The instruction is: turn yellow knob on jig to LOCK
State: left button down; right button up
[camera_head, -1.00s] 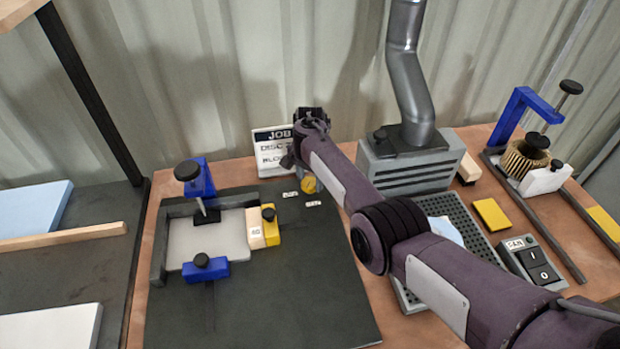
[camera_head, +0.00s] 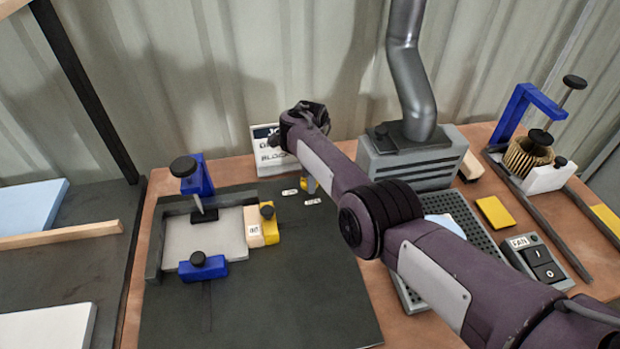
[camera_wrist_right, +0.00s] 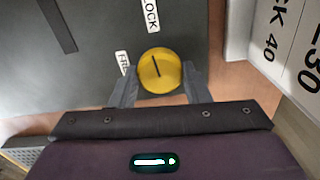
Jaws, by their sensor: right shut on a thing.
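The round yellow knob (camera_wrist_right: 158,70) shows from above in the right wrist view, with a dark line across its top. The line points up the picture, roughly toward the LOCK label (camera_wrist_right: 151,15); a second label (camera_wrist_right: 122,62), partly legible as FREE, lies left of the knob. My right gripper (camera_wrist_right: 160,84) is shut on the knob, one finger on each side. In the head view only a yellow sliver of the knob (camera_head: 310,186) shows beside my right arm. The dark jig board (camera_head: 270,295) lies under it. My left gripper is not in view.
A job sign (camera_head: 272,150) stands close behind the knob. Blue clamps (camera_head: 203,268) and a yellow block (camera_head: 271,232) surround a pale plate on the board's left. A grey fume box (camera_head: 410,165) with a metal duct stands to the right. The board's front is clear.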

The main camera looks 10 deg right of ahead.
jog(key=shift+m, duration=0.6)
jog(key=o, duration=1)
jog(key=shift+r, duration=3.9)
